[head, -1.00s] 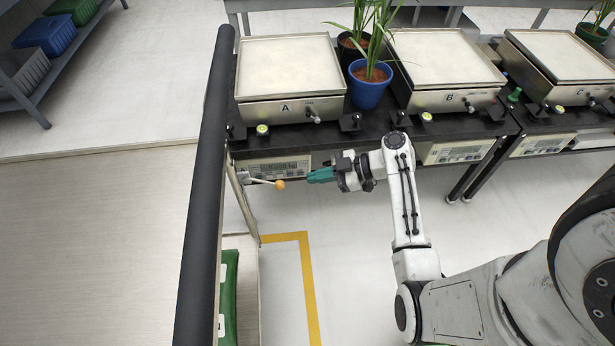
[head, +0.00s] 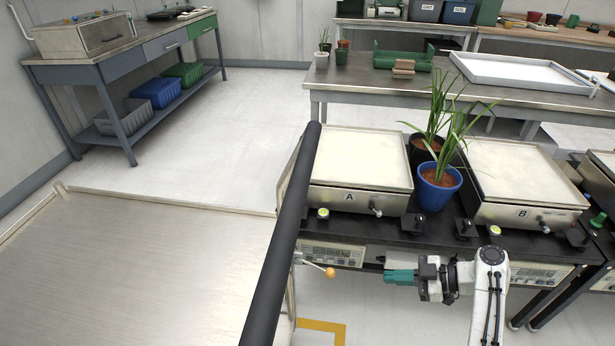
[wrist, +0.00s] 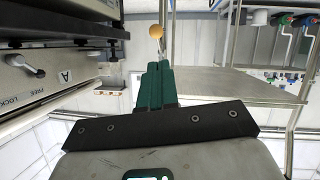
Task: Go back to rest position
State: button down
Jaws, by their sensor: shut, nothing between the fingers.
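My gripper (head: 388,276) is in front of the scale bench, below and between scale A (head: 362,157) and scale B (head: 523,172). Its teal fingers point left in the head view and are shut with nothing between them. The fingers also show in the wrist view (wrist: 157,86), pressed together. A lever with an orange-yellow ball knob (head: 330,272) is just left of the fingertips, apart from them in the head view. In the wrist view the knob (wrist: 156,32) appears beyond the fingertips.
A blue pot with a plant (head: 438,188) and a dark pot (head: 421,149) stand between the scales. A long dark rail (head: 283,235) runs at the left, beside a metal surface (head: 150,270). A shelf bench (head: 130,58) is at back left.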

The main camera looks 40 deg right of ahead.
jog(key=s+a+f+m+g+h, duration=0.1)
jog(key=s+a+f+m+g, duration=0.15)
jog(key=a+g, duration=0.35)
jog(key=s+a+f+m+g+h, duration=0.2)
jog(key=s+a+f+g, duration=0.1)
jog(key=a, duration=0.5)
jog(key=s+a+r+m+g+h, duration=0.2)
jog(key=s+a+r+m+h, duration=0.2)
jog(key=a, duration=0.1)
notch_tip(320, 180, up, 19)
jog(key=p, duration=1.8)
jog(key=shift+a+p, duration=0.15)
jog(key=shift+p, duration=0.2)
jog(key=shift+s, duration=0.1)
